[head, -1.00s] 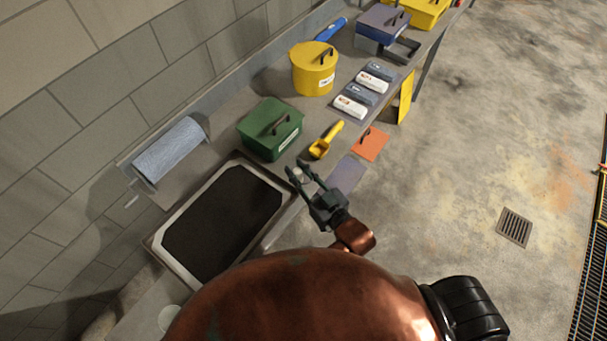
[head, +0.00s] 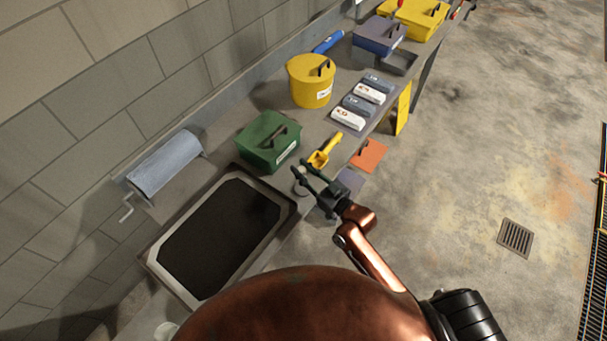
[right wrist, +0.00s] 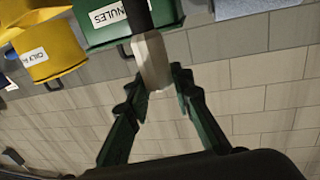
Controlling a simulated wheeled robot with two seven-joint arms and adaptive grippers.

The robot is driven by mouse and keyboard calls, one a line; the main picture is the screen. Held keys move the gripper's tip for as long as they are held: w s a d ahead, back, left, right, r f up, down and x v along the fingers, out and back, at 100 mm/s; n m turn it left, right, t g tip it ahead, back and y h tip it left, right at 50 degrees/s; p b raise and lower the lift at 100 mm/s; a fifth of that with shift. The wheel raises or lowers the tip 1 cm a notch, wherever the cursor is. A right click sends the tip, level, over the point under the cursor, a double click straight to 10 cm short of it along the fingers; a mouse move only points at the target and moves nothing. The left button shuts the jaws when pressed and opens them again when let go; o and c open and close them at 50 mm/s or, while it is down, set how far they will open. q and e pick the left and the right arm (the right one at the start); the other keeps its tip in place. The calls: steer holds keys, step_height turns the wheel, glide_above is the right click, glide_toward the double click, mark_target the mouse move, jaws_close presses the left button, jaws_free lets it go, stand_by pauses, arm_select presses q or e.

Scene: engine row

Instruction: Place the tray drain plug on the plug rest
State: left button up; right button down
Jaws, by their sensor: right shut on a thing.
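In the right wrist view the fingers (right wrist: 160,85) are shut on a pale block-like piece (right wrist: 152,62) with a dark shaft; I take this to be the drain plug. Its far end is out of view. In the head view the plug is too small to make out clearly. A small pale round thing (head: 301,189) shows under the fingertips, perhaps the plug rest; I cannot tell whether the plug touches it. My left gripper is not in view.
A yellow bucket (head: 311,85) and several small labelled packs are farther along the bench. A blue paper roll (head: 166,163) is by the wall.

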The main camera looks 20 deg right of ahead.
steer(key=shift+w+d+f, duration=0.2)
steer(key=shift+w+f, duration=0.1)
steer(key=shift+f, duration=0.1)
steer(key=shift+w+d+f+b, duration=0.1)
steer(key=shift+f+b, duration=0.2)
steer(key=shift+f, duration=1.35)
steer(key=shift+f, duration=0.15)
steer(key=c, duration=1.7)
jaws_free()
